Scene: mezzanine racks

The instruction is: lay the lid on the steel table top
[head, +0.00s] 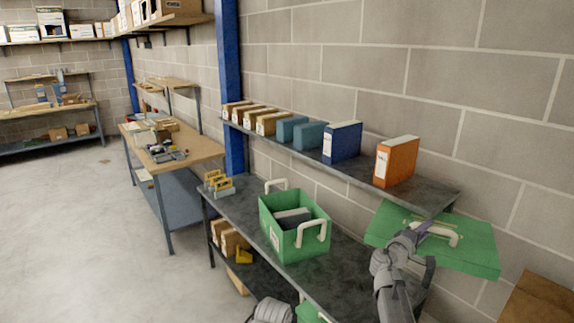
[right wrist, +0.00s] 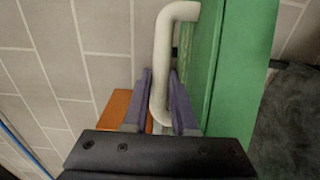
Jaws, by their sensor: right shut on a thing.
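A flat green lid (head: 475,250) with a white handle (head: 445,233) is in the air at the right of the head view, in front of the wall and beside the shelf's right end. My right gripper (head: 422,230) is shut on the lid's handle; in the right wrist view the purple fingers (right wrist: 160,100) close around the white handle (right wrist: 163,50), with the green lid (right wrist: 240,60) just to the right. The dark steel table top (head: 352,275) lies lower left of the lid. My left gripper's fingers do not show.
An open green crate (head: 290,240) with white handles and dark contents stands on the table top. Small yellow-brown items (head: 217,184) stand left of it. A raised shelf (head: 340,170) with boxes and binders runs behind. Another green piece (head: 307,313) is cut off at the bottom edge.

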